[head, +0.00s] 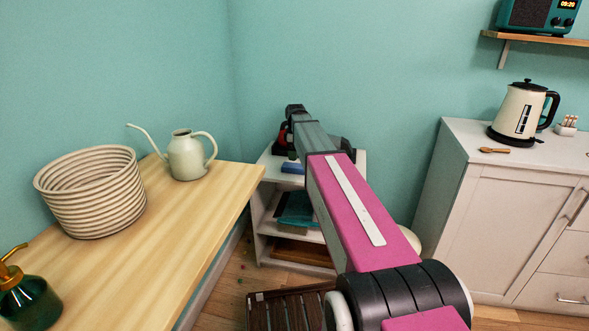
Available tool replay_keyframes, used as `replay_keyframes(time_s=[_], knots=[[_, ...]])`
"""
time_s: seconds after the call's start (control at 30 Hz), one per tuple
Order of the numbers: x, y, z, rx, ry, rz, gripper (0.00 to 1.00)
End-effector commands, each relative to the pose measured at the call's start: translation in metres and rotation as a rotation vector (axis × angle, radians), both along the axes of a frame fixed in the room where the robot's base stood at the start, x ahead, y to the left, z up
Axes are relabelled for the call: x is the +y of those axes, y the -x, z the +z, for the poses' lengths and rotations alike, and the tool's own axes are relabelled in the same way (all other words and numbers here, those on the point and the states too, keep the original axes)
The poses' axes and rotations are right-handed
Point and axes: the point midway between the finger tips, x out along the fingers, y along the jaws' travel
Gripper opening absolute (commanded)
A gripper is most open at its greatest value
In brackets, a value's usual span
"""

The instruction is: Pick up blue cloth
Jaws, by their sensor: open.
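A small blue item (293,168) lies on the top of a white shelf unit (263,183) in the corner. It is too small to tell whether it is cloth. A teal-blue, cloth-like piece (298,209) lies on the shelf below, partly hidden by my arm. My arm reaches from the lower right towards the unit. My gripper (292,154), small and dark at the arm's far end, is open above the unit's top, just above the small blue item. Its fingers are hard to make out, and I cannot tell whether it touches anything.
A wooden table (185,235) at left holds a coiled basket (92,192), a watering can (187,156) and a green pump bottle (28,302). A white cabinet (500,200) with a kettle (520,113) stands right. A dark slatted item (287,310) is on the floor below.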

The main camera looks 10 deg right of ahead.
Motion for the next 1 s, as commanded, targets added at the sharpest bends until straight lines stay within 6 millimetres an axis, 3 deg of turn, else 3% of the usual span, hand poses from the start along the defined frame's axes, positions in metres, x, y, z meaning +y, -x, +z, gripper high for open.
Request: replay_keyframes(time_s=[0.1, 0.37, 0.7, 0.93, 0.97, 1.0], knots=[[0.0, 0.0, -0.018, 0.002, 0.0, -0.001, 0.92], [0.0, -0.001, -0.036, 0.001, 0.0, -0.001, 0.92], [0.001, -0.002, -0.077, 0.0, 0.0, -0.002, 0.92], [0.001, -0.002, -0.079, 0.0, 0.0, -0.002, 0.92], [0.001, -0.002, -0.079, 0.0, 0.0, -0.002, 0.85], [0.001, -0.001, -0.079, 0.0, 0.0, -0.002, 0.72]])
